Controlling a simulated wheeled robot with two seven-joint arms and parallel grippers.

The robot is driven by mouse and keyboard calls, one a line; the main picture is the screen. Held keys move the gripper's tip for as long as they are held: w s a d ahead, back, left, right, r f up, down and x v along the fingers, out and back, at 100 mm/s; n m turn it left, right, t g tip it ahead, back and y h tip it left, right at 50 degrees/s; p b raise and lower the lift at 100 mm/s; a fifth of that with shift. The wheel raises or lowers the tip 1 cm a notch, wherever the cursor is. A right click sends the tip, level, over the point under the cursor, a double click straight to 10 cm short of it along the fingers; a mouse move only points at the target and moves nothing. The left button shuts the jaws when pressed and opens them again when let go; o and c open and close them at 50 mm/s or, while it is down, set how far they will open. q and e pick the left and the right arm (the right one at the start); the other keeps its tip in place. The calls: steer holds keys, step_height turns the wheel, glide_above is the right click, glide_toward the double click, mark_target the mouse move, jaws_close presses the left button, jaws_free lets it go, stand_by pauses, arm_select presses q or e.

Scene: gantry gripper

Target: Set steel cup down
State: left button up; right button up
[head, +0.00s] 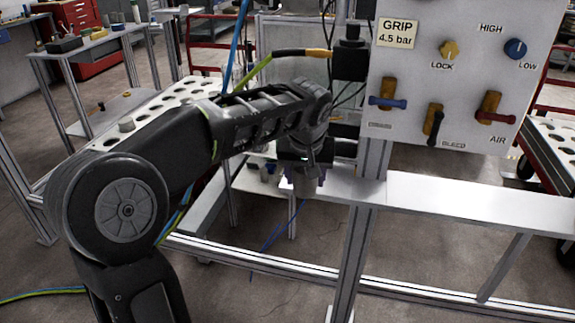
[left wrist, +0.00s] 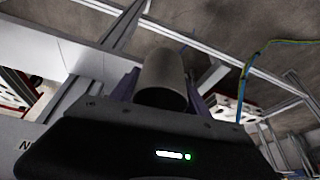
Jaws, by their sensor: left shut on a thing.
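My left gripper (head: 307,178) hangs at the middle of the head view, fingers down, beside the left part of the white shelf. It is shut on the steel cup, a grey cylinder that shows clearly between the two fingers in the left wrist view (left wrist: 162,80). In the head view the cup is mostly hidden by the gripper. I cannot tell there whether the cup touches the shelf. My right gripper is not in view.
The white shelf (head: 470,200) is bare to the right of an upright metal post (head: 357,250). A control panel (head: 460,70) with knobs and coloured levers stands above it. A perforated white rack (head: 150,110) lies behind my left arm.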

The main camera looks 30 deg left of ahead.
arm_select(q)
steer(key=s+d+f+m+h, duration=0.1)
steer(key=d+f+m, duration=0.4)
steer(key=d+f, duration=0.8)
step_height(320, 180, down, 3)
steer(key=shift+d+r+m+t+h, duration=0.15)
steer(key=shift+d+m+t+h, duration=0.2)
steer(key=shift+h, duration=0.25)
